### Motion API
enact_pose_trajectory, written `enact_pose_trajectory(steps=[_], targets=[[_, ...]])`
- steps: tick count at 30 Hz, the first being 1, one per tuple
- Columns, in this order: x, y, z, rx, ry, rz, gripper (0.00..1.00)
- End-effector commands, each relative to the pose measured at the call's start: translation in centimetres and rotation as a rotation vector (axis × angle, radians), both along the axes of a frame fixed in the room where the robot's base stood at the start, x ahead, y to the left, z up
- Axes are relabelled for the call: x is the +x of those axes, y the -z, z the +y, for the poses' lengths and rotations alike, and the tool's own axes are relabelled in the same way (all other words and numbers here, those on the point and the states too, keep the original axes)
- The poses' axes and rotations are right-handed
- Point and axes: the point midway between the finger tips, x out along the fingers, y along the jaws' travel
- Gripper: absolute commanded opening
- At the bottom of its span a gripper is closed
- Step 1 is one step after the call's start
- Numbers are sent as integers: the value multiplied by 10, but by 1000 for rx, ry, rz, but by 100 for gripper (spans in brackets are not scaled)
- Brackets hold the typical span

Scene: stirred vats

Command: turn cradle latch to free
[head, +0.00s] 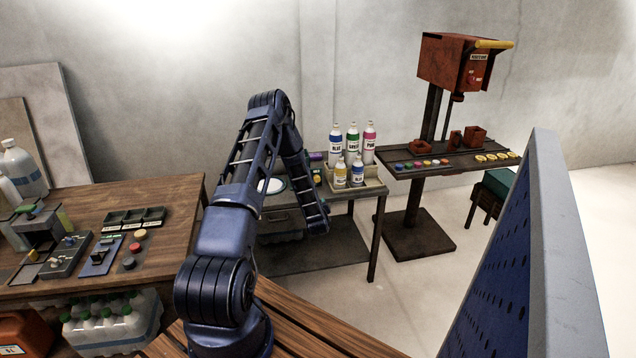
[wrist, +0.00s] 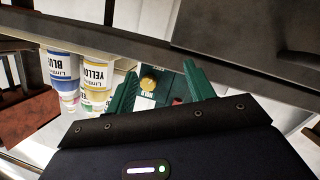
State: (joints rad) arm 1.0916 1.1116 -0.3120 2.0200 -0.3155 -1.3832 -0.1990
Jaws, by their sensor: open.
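My gripper (wrist: 160,70) shows in the wrist view with its two green fingers spread apart and nothing held between them. Beyond the gap is a small panel (wrist: 147,101) with a round yellow knob (wrist: 149,83) and dark lettering that is too small to read. A small red part shows by the right finger. I cannot tell whether the knob is the cradle latch, and no latch can be made out clearly. In the head view my arm reaches down beside the bottle table, and its fingers cannot be made out.
Several labelled bottles (head: 352,142) stand in a tray on a low table (head: 366,191). In the wrist view a yellow-label bottle (wrist: 95,73) is left of the fingers. A red-headed machine (head: 447,63) stands right. A wooden bench (head: 170,194) is left; a blue perforated panel (head: 520,270) is near right.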

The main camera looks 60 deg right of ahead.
Motion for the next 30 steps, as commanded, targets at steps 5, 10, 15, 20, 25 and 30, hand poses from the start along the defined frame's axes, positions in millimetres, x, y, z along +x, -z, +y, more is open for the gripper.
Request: enact_pose_trajectory(steps=[5,10,15,20,25,30], targets=[[-4,0,-4,87,-5,-169,53],[-6,-8,-9,156,-17,-323,53],[-9,-24,-16,218,-37,-482,53],[-14,-43,-24,264,-63,-617,53],[-16,-57,-28,290,-85,-698,53],[-13,-60,-32,297,-91,-717,53]])
